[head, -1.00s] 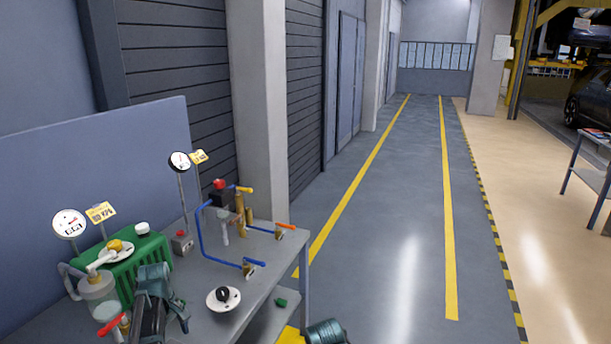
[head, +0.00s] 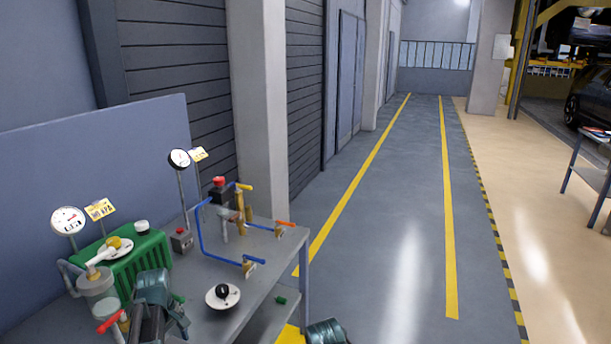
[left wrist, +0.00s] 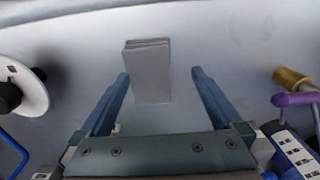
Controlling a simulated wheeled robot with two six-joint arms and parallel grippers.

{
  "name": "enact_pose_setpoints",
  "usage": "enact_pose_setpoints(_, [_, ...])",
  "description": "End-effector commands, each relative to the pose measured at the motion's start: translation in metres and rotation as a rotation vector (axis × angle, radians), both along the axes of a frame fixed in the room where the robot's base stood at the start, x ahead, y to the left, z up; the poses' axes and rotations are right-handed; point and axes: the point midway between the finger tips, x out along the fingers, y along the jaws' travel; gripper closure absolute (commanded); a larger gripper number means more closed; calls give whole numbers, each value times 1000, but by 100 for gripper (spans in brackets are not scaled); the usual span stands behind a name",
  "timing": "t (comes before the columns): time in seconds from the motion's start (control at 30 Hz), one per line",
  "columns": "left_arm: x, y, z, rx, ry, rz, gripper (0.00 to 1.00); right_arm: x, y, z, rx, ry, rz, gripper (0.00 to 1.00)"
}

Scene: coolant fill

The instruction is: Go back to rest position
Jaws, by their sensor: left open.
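My left arm (head: 155,295) rises from the bottom left of the head view, in front of the green tank (head: 150,252) and beside the dial. Its fingertips are hard to make out there. In the left wrist view my left gripper (left wrist: 160,82) has its two blue fingers wide apart. A grey block-like piece (left wrist: 148,72) shows between them, and I cannot tell how far beyond them it is. Nothing is held. A teal piece (head: 325,332) at the bottom edge of the head view looks like part of my right arm. Its gripper is out of sight.
The grey bench (head: 265,262) carries a white dial with a black knob (head: 222,291), blue pipework (head: 203,232), valves and two gauges. The floor aisle (head: 400,230) to the right is free.

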Motion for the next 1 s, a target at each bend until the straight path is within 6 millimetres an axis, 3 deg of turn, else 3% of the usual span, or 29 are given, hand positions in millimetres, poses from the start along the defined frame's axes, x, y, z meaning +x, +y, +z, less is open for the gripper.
enact_pose_setpoints(0.03, [-15,-6,1,0,0,0,0,0,0,1,0,0,0,0])
enact_pose_setpoints(0.6, [-114,-42,10,0,0,0,0,0,0,10,0,0,0,0])
enact_pose_setpoints(0.77, [-127,-47,12,0,0,0,0,0,0,12,0,0,0,0])
enact_pose_setpoints(1.0, [-128,-47,11,0,0,0,0,0,0,11,0,0,0,0])
